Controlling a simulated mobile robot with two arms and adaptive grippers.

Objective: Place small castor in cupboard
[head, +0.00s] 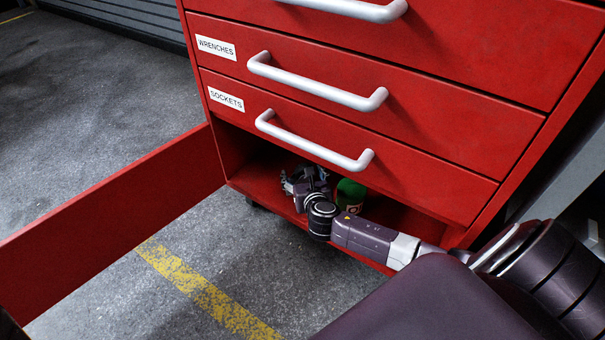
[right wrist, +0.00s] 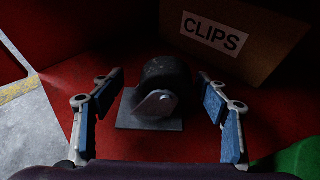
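The small castor (right wrist: 158,95), a black wheel in a grey bracket with a flat plate, sits on the red floor of the cupboard (head: 268,182), the trolley's bottom compartment. My right gripper (head: 304,183) reaches into this compartment. In the right wrist view the right gripper (right wrist: 160,110) is open, with one blue-padded finger on each side of the castor and visible gaps between. I cannot make out the castor in the head view. My left gripper is not in view.
The red door (head: 115,215) stands open to the left. A green container (head: 350,194) stands beside my right gripper inside the cupboard. A cardboard box labelled CLIPS (right wrist: 225,45) is behind the castor. Drawers with white handles (head: 315,141) are just above my right arm.

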